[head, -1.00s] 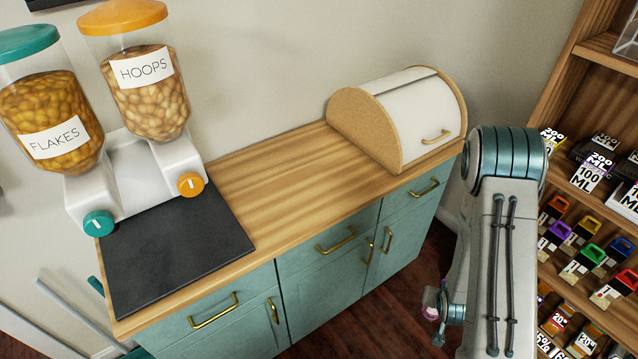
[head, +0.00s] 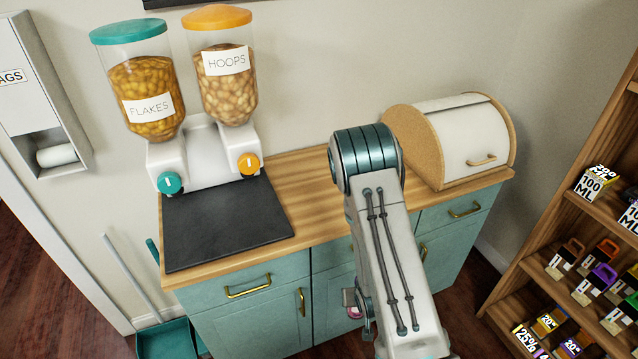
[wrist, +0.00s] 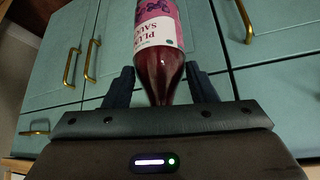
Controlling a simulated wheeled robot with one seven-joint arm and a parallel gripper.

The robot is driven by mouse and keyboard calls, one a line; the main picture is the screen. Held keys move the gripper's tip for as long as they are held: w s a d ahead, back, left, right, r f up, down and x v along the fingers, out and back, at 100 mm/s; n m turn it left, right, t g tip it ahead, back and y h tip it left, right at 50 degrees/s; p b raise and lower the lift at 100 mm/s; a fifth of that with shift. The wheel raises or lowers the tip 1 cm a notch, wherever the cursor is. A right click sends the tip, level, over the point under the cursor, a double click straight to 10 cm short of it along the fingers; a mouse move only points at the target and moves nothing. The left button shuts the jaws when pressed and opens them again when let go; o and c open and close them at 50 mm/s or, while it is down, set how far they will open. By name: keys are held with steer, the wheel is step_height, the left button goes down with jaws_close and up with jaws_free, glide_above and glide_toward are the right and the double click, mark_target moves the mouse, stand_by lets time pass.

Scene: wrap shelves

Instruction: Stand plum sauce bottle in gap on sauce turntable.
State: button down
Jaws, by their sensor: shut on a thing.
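The plum sauce bottle (wrist: 158,60) shows in the wrist view, with dark red sauce and a pink label. My gripper (wrist: 160,84) is shut on the bottle, with a dark finger on each side of its narrowing part. In the head view my arm stands in front of the teal cabinet, and a small pinkish part of the bottle (head: 352,311) seems to show beside the arm. Most of the gripper is hidden there. The sauce turntable is not in view.
A wooden counter (head: 305,188) on teal cabinets holds a cereal dispenser (head: 207,160), a black mat (head: 225,225) and a bread bin (head: 462,140). A wooden shelf with small boxes (head: 600,240) stands at right. A dustpan (head: 168,340) stands at left.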

steer(key=shift+s+a+f, duration=0.15)
steer(key=shift+a+f, duration=0.1)
steer(key=shift+f, duration=0.55)
steer(key=shift+r, duration=0.1)
